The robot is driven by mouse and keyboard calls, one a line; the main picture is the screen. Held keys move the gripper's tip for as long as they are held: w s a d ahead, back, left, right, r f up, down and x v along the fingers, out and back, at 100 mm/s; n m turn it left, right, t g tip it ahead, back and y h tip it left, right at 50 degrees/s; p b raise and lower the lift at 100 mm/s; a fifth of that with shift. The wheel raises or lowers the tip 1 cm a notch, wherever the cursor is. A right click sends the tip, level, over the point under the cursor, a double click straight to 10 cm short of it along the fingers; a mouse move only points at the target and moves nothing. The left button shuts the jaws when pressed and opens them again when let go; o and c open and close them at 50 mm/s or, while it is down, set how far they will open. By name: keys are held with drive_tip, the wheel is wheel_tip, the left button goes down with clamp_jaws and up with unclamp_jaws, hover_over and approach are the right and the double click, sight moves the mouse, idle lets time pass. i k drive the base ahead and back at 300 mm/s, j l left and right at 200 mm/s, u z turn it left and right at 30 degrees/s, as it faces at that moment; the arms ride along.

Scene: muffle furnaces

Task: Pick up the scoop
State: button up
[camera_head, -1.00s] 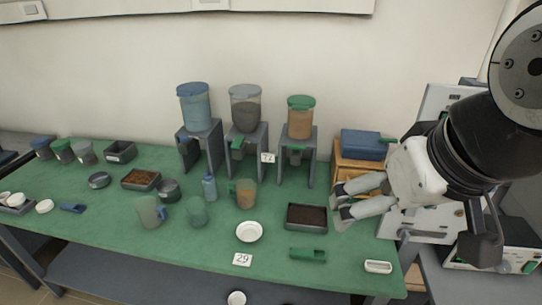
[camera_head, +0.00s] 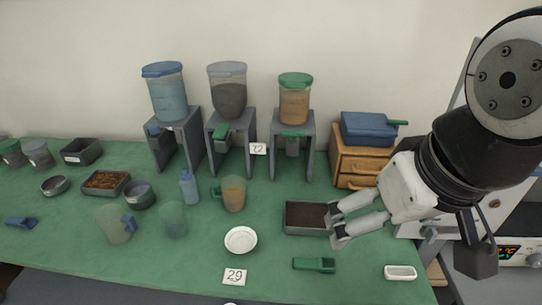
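A green scoop (camera_head: 314,265) lies on the green table top near the front edge, with its handle to the right. My gripper (camera_head: 333,227) is open and empty, its two pale fingers pointing left. It is up and to the right of the green scoop in the picture, and its fingertips overlap the right end of a dark tray. I cannot tell how high above the table it is. A blue scoop (camera_head: 21,222) lies at the far left of the table.
The dark tray of brown material (camera_head: 307,231) lies behind the green scoop. A white bowl (camera_head: 240,240) and number card (camera_head: 235,277) are to its left, a small white dish (camera_head: 400,272) to its right. Dispensers (camera_head: 294,110) and a wooden drawer box (camera_head: 362,166) stand behind.

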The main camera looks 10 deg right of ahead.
sight(322, 263)
drive_tip(key=k, duration=0.5)
drive_tip(key=i+j+z, duration=0.1)
drive_tip(key=j+z, duration=0.25)
drive_tip(key=i+j+z, duration=0.1)
drive_tip(key=j+z, duration=0.6)
